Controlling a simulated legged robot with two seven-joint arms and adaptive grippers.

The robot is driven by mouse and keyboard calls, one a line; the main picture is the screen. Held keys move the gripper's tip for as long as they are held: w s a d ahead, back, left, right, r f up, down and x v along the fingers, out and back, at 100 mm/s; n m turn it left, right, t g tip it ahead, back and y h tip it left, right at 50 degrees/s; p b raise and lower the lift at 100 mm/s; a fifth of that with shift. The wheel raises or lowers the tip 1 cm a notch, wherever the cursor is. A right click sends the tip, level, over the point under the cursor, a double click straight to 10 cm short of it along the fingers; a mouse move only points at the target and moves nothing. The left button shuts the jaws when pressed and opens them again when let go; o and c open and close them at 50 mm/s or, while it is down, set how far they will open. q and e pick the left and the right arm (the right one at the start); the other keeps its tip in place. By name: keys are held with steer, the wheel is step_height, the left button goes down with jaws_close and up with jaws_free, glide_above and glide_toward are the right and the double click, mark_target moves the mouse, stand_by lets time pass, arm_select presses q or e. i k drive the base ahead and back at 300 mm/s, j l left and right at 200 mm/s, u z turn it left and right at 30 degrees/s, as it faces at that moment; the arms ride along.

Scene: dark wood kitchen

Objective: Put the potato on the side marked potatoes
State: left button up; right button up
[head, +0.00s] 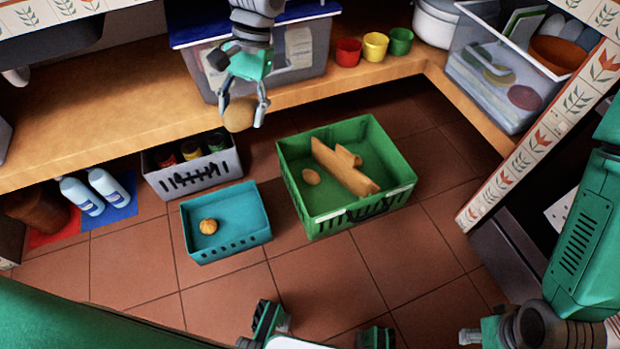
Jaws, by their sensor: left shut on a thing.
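My left gripper (246,92) hangs above the floor in front of the wooden shelf, its fingers shut on a brown potato (238,116). A green crate (345,222) stands on the floor below it and to the right. A tan divider (338,167) runs across the crate, with a short tan piece (349,157) at its far side. One brown, potato-like item (312,177) lies in the crate left of the divider. I can read no potato marking on either side.
A teal basket (257,232) with a round yellow-brown item (208,226) stands left of the crate. A grey basket (195,178) of bottles is behind it. The shelf (110,110) holds a lidded bin (305,60) and colored cups (375,46). Tiled floor in front is clear.

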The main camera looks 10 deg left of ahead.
mark_target(323, 207)
steer(key=z, duration=0.4)
steer(key=j+z, duration=0.15)
steer(key=z, duration=0.2)
steer(key=j+z, duration=0.1)
steer(key=z, duration=0.3)
steer(key=j+z, duration=0.1)
steer(key=z, duration=0.3)
steer(key=j, duration=0.4)
steer(key=k+j+z, duration=0.15)
steer(key=j, duration=0.2)
